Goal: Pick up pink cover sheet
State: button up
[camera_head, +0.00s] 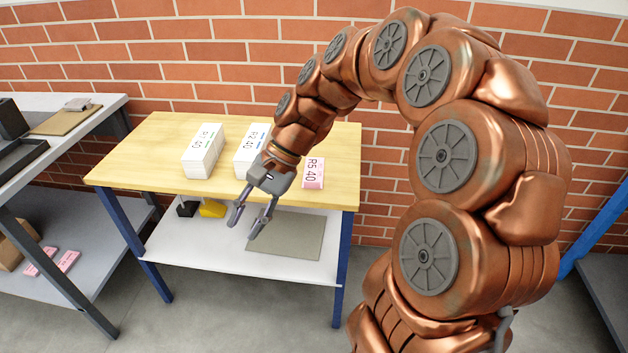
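A small pink piece marked R5 40 (313,174) lies on the wooden table top at its right side, flat and low. Two more pink pieces, one on the left (42,262) and one on the right (68,261), lie on the lower shelf of the left bench. I cannot tell from their look which is a single sheet. My gripper (243,231) is open and empty, its fingers pointing down in front of the table's front edge, left of and nearer than the R5 40 piece. It touches none of the pink pieces.
Two white stacks, R1 40 (203,150) and R2 40 (251,150), stand on the wooden table (140,165). A grey-green mat (287,236), a yellow item (212,208) and a black item (186,207) are on its lower shelf. A brick wall stands behind.

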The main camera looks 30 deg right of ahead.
jog(key=w+d+f+m+t+y+b, duration=0.25)
jog(key=w+d+m, duration=0.25)
jog(key=w+d, duration=0.25)
jog(key=m+t+b, duration=0.4)
jog(key=m+t, duration=0.2)
jog(key=m, duration=0.4)
send_near(306, 182)
jog(key=shift+w+a+f+y, duration=0.25)
jog(key=shift+w+a+f, duration=0.4)
jog(key=shift+w+f, duration=0.05)
jog(key=shift+x, duration=3.85)
jog(key=shift+r, duration=0.15)
grip_shut()
